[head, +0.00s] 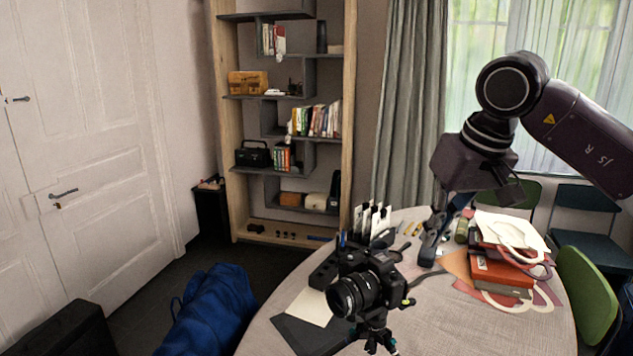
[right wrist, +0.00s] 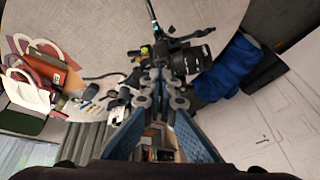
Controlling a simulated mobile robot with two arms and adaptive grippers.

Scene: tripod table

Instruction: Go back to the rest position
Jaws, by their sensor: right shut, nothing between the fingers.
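My right gripper (head: 430,254) points down over the round table (head: 455,320), just right of and behind the camera on its tripod. It is shut and empty. In the right wrist view its fingertips (right wrist: 161,82) meet close to the camera in the picture. The black camera (head: 362,292) with a large lens stands upright on a small tripod at the table's near side; it also shows in the right wrist view (right wrist: 188,58). I cannot tell whether the fingertips touch anything. My left gripper is not in view.
A stack of books (head: 500,272) with bags or straps lies on the table's right side. A holder with white cards (head: 373,222) stands behind the camera. Chairs (head: 588,290) stand at the right. A blue bag (head: 215,310) lies left of the table. A bookshelf (head: 240,140) stands behind.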

